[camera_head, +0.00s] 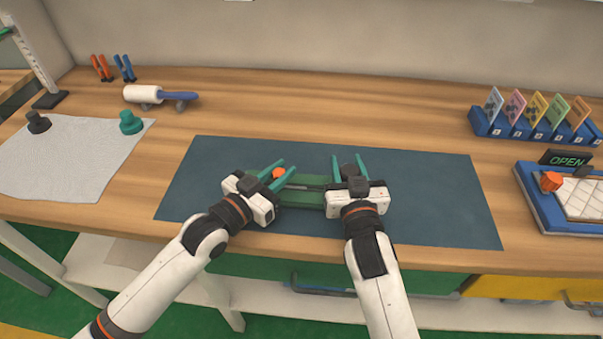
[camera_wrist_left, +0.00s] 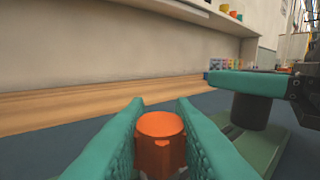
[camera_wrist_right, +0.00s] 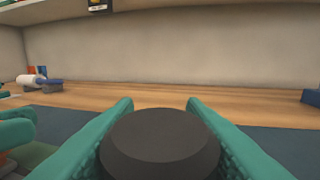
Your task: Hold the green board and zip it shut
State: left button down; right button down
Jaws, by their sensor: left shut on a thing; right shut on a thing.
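The green board (camera_head: 312,198) lies on the dark blue mat, with a pale strip running along it between my grippers. My left gripper (camera_head: 287,165) is shut on an orange knob (camera_head: 279,173) at the board's left part; the knob sits between its teal fingers in the left wrist view (camera_wrist_left: 160,140). My right gripper (camera_head: 347,160) is shut on a black knob (camera_wrist_right: 160,140) on the board's right part. My grippers hide the board's ends.
The mat (camera_head: 430,195) is clear around the board. A grey cloth (camera_head: 60,160) with black and green knobs lies left. A white roller tool (camera_head: 145,94) and pliers (camera_head: 102,68) are behind. A card rack (camera_head: 530,130) and a blue-framed tray (camera_head: 530,195) stand right.

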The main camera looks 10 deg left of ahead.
pick_arm(q)
jog(key=a, duration=0.5)
jog(key=shift+a, duration=0.25)
pick_arm(e)
jog(key=shift+r, duration=0.1)
pick_arm(q)
jog(key=shift+a, duration=0.4)
pick_arm(e)
jog(key=shift+d, duration=0.1)
pick_arm(q)
jog(key=c, duration=1.2)
grip_release()
jog(key=shift+c, duration=0.2)
jog(key=v, duration=1.2)
jog(key=shift+w, duration=0.1)
pick_arm(e)
jog(key=c, duration=0.8)
grip_release()
